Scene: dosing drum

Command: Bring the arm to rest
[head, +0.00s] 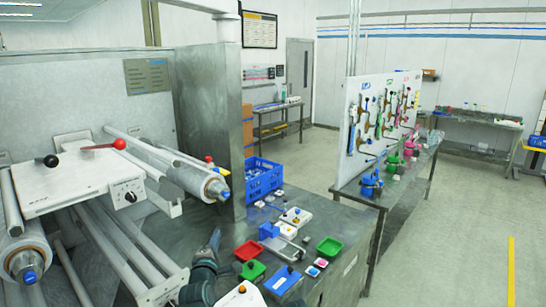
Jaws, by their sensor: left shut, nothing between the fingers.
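My left gripper (213,240) is dark and shows low in the head view, left of the small trays. Its fingers are shut with nothing held between them. Its dark arm comes up from the bottom edge. It appears over the steel worktop (226,226), with the red tray (248,250) and the green block (252,271) just to its right. I cannot tell how high it is above the top. My right gripper is not in view.
A steel machine with rollers (200,182) and a white control box (80,178) stands at left. A blue crate (263,180), a green tray (329,247) and a blue box (283,281) are on the worktop. A tool board (354,125) stands behind; open floor lies right.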

